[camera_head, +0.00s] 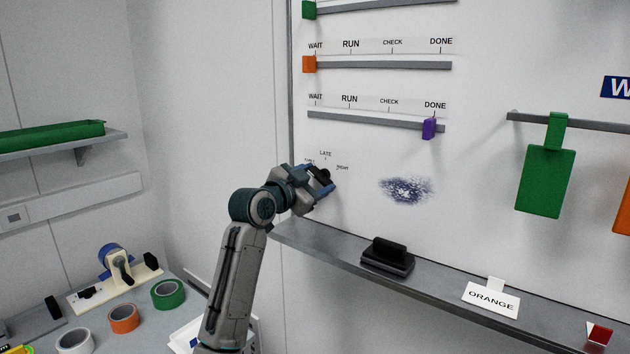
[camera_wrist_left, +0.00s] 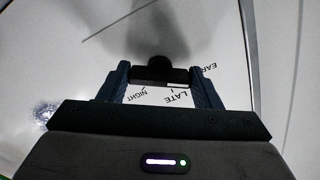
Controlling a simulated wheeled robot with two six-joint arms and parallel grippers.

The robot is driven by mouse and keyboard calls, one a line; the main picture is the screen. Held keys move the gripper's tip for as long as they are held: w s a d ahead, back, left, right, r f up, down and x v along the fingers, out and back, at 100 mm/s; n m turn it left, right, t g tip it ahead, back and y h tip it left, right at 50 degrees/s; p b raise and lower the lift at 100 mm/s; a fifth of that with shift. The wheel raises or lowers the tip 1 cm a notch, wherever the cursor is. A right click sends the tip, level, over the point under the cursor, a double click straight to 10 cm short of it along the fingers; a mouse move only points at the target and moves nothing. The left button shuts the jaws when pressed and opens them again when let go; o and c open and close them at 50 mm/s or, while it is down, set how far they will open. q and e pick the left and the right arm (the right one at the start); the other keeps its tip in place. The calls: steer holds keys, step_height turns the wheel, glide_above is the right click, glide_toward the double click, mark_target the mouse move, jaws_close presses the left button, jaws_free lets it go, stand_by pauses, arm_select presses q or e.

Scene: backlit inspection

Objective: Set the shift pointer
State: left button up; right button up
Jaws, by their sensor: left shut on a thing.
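The shift pointer (camera_wrist_left: 161,75) is a dark bar with a round black hub, set on the whiteboard below the slider rows. Its printed labels EARLY, LATE and NIGHT arc around it; LATE (camera_head: 326,153) is at the top and NIGHT (camera_head: 342,168) to the right. My left gripper (camera_head: 323,178) is at the pointer, and in the left wrist view its two fingers (camera_wrist_left: 160,84) are shut on the dark bar from both sides. In the head view the gripper covers much of the pointer, so where it points is hard to tell. My right gripper is not in view.
A blue ink smudge (camera_head: 406,190) is right of the pointer. Slider rails with an orange slider (camera_head: 309,64) and a purple slider (camera_head: 429,128) are above. A black eraser (camera_head: 387,257) and an ORANGE card (camera_head: 491,298) are on the ledge (camera_head: 440,290) below. A green tag (camera_head: 546,180) hangs at right.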

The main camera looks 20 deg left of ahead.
arm_select(q)
steer(key=shift+f, duration=0.1)
steer(key=shift+m+b, duration=3.9)
steer(key=shift+m, duration=1.9)
steer(key=o, duration=1)
